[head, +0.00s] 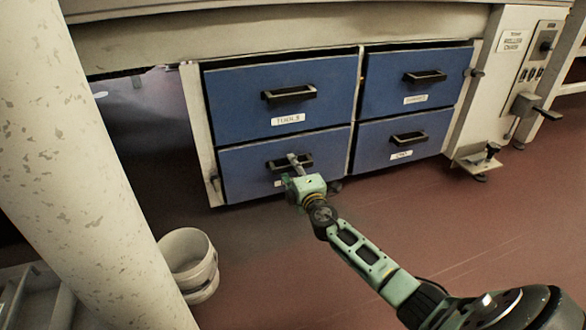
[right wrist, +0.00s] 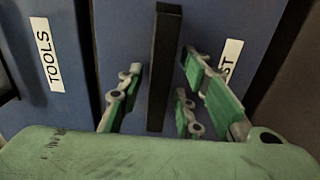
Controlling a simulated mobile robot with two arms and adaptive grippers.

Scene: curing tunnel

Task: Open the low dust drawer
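The low dust drawer (head: 238,172) is the blue lower-left front in the head view, and it looks shut. Its dark bar handle (right wrist: 165,80) stands between my right gripper's fingers in the right wrist view. A white label ending in "ST" (right wrist: 229,65) shows there, partly covered by a finger. My right gripper (head: 293,162) is at this handle in the head view. Its fingers are open, one on each side of the bar, with a small gap visible on both sides. My left gripper is in neither view.
The blue tools drawer (head: 285,90) is directly above, and two more blue drawers (head: 385,85) are to the right; all look shut. A white bucket (head: 190,262) stands on the floor at the left, near a thick pale column (head: 75,160). The red-brown floor before the drawers is otherwise mostly clear.

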